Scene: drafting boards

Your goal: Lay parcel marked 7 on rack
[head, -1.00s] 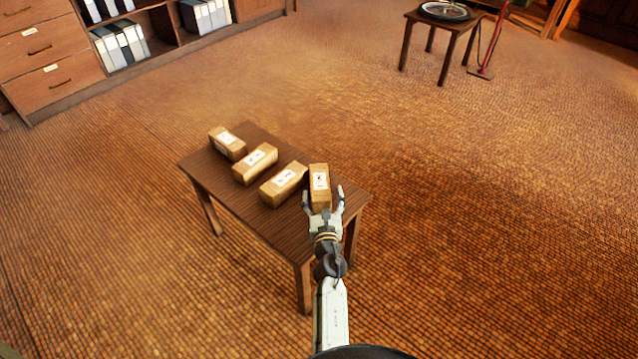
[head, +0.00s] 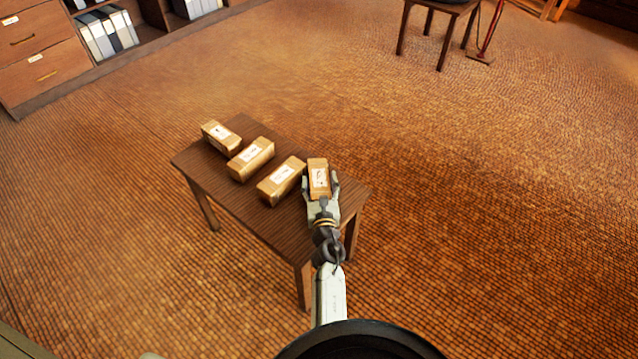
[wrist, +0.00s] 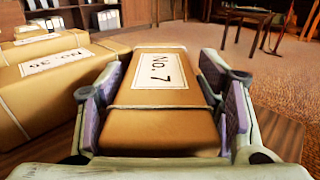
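The parcel marked No. 7 (head: 318,174) is a brown box with a white label, at the right end of a row of parcels on the small dark table (head: 240,214). Its label reads clearly in the wrist view (wrist: 160,72). My gripper (head: 321,187) has a finger along each long side of this parcel. In the wrist view the purple pads (wrist: 166,112) press against its sides, so the gripper looks shut on it. I cannot tell whether the parcel is clear of the tabletop. No rack can be made out for certain.
A neighbouring parcel (head: 281,181), its label seeming to read No. 30, lies close on the left. Two more parcels (head: 251,159) (head: 221,136) lie beyond it. Shelves with binders (head: 108,32) stand at the upper left, a stool-like table (head: 436,8) at the top. Open floor surrounds the table.

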